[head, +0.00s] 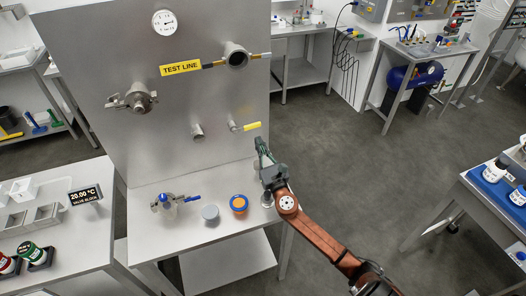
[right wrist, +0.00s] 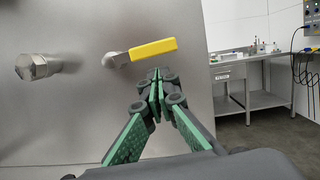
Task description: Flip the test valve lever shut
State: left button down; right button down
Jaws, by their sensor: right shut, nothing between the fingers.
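The test valve has a yellow lever (head: 251,126) on the upright steel panel, below the yellow TEST LINE label (head: 180,68). The lever points right, nearly level, from its metal pivot. In the right wrist view the yellow lever (right wrist: 153,49) also points right, tilted slightly up. My right gripper (head: 260,143) is just below the lever, near the panel's right edge. In the right wrist view its fingers (right wrist: 155,78) are shut and empty, with tips below the lever's outer part. I cannot tell whether they touch it. My left gripper is not in view.
A capped steel stub (head: 197,131) sticks out left of the lever. Below, the bench (head: 190,238) holds a blue-handled valve (head: 168,204), a grey cap (head: 210,213) and an orange-and-blue round part (head: 238,204). Floor right of the panel is open.

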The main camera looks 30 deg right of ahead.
aim_at(247, 128)
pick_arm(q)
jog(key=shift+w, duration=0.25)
pick_arm(e)
jog(key=x, duration=0.4)
pick_arm(q)
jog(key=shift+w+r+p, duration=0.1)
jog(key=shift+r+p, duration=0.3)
jog(key=shift+p, duration=0.05)
pick_arm(e)
jog(key=shift+d+r+n, duration=0.1)
jog(key=shift+r+n, duration=0.2)
jog(key=shift+n, duration=0.2)
